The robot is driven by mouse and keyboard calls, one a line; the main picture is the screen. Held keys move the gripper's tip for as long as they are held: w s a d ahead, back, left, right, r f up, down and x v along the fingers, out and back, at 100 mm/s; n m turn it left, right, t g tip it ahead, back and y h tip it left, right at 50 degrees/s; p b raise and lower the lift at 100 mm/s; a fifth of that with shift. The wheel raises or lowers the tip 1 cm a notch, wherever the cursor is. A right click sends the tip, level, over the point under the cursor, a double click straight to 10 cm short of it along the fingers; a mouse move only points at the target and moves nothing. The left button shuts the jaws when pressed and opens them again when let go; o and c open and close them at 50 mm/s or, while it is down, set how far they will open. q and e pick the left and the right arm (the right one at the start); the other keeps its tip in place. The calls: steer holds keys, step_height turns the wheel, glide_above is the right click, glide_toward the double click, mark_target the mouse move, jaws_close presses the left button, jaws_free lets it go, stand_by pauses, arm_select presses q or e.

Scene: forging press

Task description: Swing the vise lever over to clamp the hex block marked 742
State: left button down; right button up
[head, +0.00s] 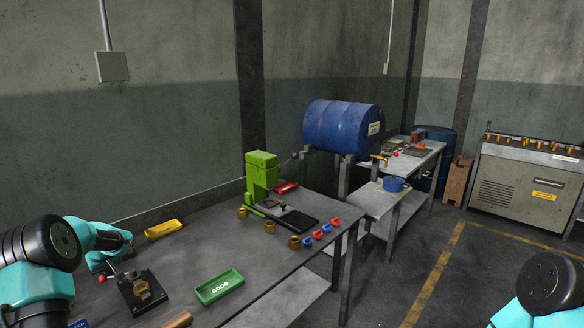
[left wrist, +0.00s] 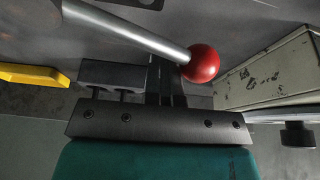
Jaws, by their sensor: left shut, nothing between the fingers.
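A small black vise (head: 137,302) stands on the near left of the workbench. A brass hex block (head: 141,289) sits in it; no marking is legible. The vise's lever ends in a red ball (head: 102,279), left of the block. In the left wrist view a silver lever rod (left wrist: 130,33) runs from upper left to the red ball (left wrist: 202,63). My left gripper (head: 112,262) is beside the lever. Its fingers (left wrist: 167,72) are shut and empty, close to the rod near the ball; I cannot tell whether they touch. My right gripper is out of view.
A green tray (head: 219,287) lies right of the vise, and a yellow tray (head: 163,229) lies behind it. A wooden handle (head: 177,320) is at the front edge. A green press (head: 262,178) and several small parts stand farther right. The bench's middle is clear.

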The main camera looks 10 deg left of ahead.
mark_target(103, 277)
arm_select(q)
steer(key=shift+s, duration=0.35)
steer(key=shift+s+d, duration=0.1)
steer(key=shift+d, duration=0.05)
steer(key=shift+s+d, duration=0.35)
steer(key=shift+s, duration=0.3)
steer(key=shift+s+d, duration=0.3)
steer(key=shift+s, duration=0.3)
steer(key=shift+s+d, duration=1.05)
steer(key=shift+d, duration=0.1)
steer(key=shift+s+d+f, duration=0.1)
steer(key=shift+s+d, duration=0.2)
steer(key=shift+d, duration=0.5)
steer(key=shift+s+d+r, duration=0.1)
steer(key=shift+s+d, duration=0.2)
steer(key=shift+d, duration=0.5)
steer(key=shift+s+d+f, duration=0.1)
steer(key=shift+s+d, duration=0.2)
steer(key=shift+d, duration=0.5)
